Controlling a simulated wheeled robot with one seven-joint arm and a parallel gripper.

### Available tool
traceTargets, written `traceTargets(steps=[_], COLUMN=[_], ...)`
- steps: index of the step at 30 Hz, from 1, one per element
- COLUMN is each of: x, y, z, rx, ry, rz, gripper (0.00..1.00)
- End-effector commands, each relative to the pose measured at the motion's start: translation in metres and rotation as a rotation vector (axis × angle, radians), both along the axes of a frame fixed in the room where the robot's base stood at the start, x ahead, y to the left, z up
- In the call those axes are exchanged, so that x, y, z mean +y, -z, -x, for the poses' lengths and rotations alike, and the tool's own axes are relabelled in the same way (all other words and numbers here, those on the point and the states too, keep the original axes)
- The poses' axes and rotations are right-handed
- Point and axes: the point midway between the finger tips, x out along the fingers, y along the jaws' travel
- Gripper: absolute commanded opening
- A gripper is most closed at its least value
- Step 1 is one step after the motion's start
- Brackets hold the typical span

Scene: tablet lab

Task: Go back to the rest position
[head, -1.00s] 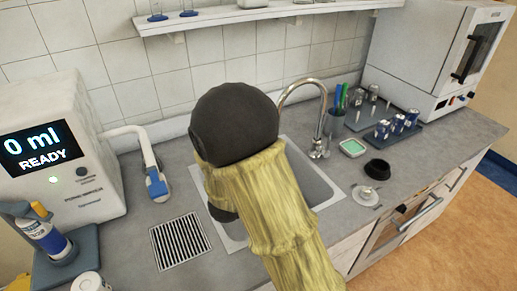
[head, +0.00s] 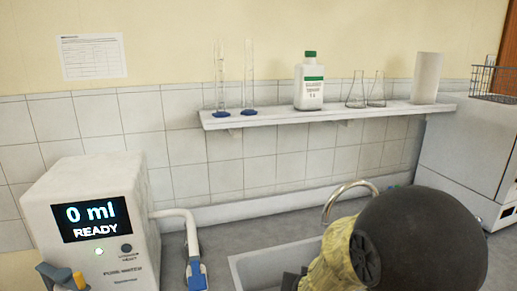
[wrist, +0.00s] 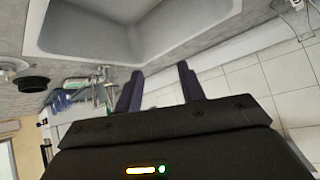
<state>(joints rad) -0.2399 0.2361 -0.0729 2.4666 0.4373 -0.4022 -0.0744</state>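My gripper (wrist: 160,84) shows in the wrist view with its two dark fingers apart and nothing between them. The grey sink basin (wrist: 130,38) lies beyond the fingers in that view, and white wall tiles show at the right. In the head view my arm, with a dark round joint and a yellowish sleeve, fills the lower right. The gripper itself is hidden there. The sink (head: 262,262) shows partly to the left of the arm, and the curved tap (head: 345,192) rises just behind it.
A white water dispenser (head: 128,190) reading "0 ml READY" stands at the left, its blue-tipped nozzle (head: 196,272) beside it. A wall shelf (head: 290,118) holds glassware and a white bottle (head: 310,85) with a green cap. A white oven-like appliance (head: 465,150) stands at the right.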

Motion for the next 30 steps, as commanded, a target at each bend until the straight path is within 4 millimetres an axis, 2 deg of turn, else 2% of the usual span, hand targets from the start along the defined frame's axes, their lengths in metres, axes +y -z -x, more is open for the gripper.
traceTargets(steps=[10,12,15,18,30], x=[-0.025,-0.032,-0.039,-0.040,-0.040], y=[0.013,0.014,0.014,0.015,0.015], z=[0.110,0.129,0.147,0.153,0.152], rx=[0.437,0.509,0.574,0.598,0.596], ry=[-0.172,-0.189,-0.202,-0.207,-0.206], rz=[0.015,0.032,0.050,0.057,0.056], gripper=[0.40,0.40,0.40,0.40,0.40])
